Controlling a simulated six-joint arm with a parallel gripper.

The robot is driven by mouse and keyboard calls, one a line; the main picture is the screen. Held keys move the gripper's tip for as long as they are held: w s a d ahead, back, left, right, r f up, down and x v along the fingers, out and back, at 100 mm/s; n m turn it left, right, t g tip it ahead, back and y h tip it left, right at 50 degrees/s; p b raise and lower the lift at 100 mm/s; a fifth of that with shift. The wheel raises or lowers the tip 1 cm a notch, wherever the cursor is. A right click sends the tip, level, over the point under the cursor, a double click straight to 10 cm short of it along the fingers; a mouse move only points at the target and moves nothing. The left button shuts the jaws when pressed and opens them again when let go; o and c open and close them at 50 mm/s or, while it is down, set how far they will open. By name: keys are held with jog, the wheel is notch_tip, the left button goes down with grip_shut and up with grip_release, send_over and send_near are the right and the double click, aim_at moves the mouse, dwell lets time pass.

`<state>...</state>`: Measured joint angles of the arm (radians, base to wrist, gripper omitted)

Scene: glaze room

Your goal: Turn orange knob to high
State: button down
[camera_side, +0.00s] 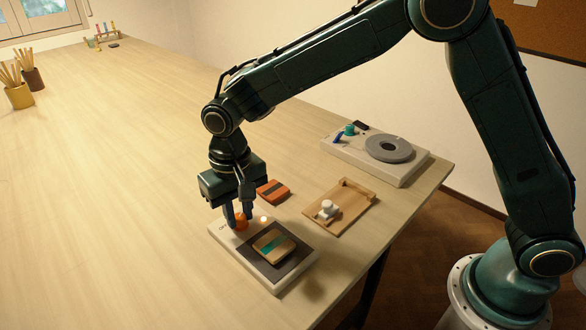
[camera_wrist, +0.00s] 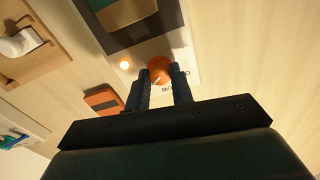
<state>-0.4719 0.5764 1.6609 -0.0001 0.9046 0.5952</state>
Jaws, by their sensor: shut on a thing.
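A small light (camera_side: 264,219) glows next to the knob. The label is partly covered, so I cannot tell the setting.
A gold and teal block (camera_side: 273,246) lies on the box's dark plate (camera_side: 292,262). An orange and dark block (camera_side: 273,192) lies behind. A wooden tray (camera_side: 355,208) with a white piece (camera_side: 327,210) and a turntable device (camera_side: 388,150) stand right.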

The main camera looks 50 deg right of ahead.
aim_at(239, 216)
jog(key=shift+r, duration=0.1)
dwell(0.3)
jog(key=c, duration=1.2)
grip_release()
notch_tip(239, 216, up, 14)
